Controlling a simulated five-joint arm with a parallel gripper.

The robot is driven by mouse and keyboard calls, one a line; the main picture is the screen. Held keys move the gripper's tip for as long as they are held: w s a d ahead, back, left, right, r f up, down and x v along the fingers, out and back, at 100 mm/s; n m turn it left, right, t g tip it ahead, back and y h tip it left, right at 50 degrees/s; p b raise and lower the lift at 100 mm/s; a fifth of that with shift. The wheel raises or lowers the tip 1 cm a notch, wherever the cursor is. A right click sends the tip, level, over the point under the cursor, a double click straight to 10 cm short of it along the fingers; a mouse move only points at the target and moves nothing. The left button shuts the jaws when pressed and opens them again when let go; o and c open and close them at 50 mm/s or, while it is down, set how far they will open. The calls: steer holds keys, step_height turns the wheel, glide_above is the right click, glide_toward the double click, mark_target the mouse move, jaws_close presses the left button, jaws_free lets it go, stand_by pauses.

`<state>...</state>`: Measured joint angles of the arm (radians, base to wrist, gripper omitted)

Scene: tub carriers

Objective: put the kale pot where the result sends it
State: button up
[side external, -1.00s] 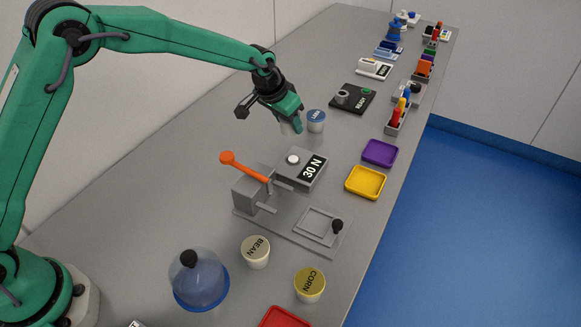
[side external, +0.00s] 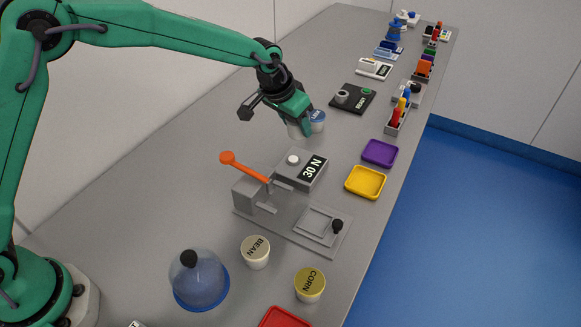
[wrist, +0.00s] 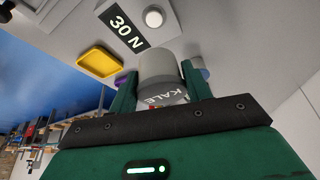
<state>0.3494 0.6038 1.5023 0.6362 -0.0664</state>
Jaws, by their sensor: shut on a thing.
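My gripper (side external: 298,116) is shut on the kale pot (wrist: 160,70), whose lid lettering reads KALE in the wrist view. In the side view the pale pot (side external: 295,131) is mostly hidden under the gripper, beside a blue-lidded pot (side external: 317,120); I cannot tell whether they touch. The tester (side external: 302,167) with an orange lever reads 30 N, also in the wrist view (wrist: 128,28). Its plate (side external: 320,224) holds no pot. A purple tray (side external: 380,153), a yellow tray (side external: 365,182) and a red tray (side external: 284,318) look empty where visible.
A bean pot (side external: 256,252), a corn pot (side external: 310,285) and a glass dome (side external: 199,281) stand near the front. A black device (side external: 352,98) and racks of coloured items (side external: 397,117) stand farther back. The bench left of the tester is clear.

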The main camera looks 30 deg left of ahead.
steer(key=shift+d, duration=0.1)
steer(key=s+d+m+g+h, duration=0.15)
steer(key=s+d, duration=0.25)
steer(key=d, duration=0.7)
steer(key=s+d+m+t, duration=0.1)
steer(key=s+d+m, duration=0.25)
steer(key=d, duration=0.85)
steer(key=shift+n+y, duration=0.25)
steer(key=shift+n, duration=0.15)
steer(key=w+a+f, duration=0.2)
steer(key=w, duration=0.1)
steer(key=w+a+f, duration=0.1)
steer(key=w+f, duration=0.1)
steer(key=w, duration=0.2)
steer(key=w+a+f, duration=0.2)
steer(key=w, duration=0.1)
steer(key=shift+w+a+f, duration=0.15)
steer(key=shift+w+a, duration=0.05)
steer(key=shift+a, duration=0.15)
steer(key=shift+f, duration=0.1)
steer(key=shift+f, duration=1.9)
steer(key=shift+f, duration=0.15)
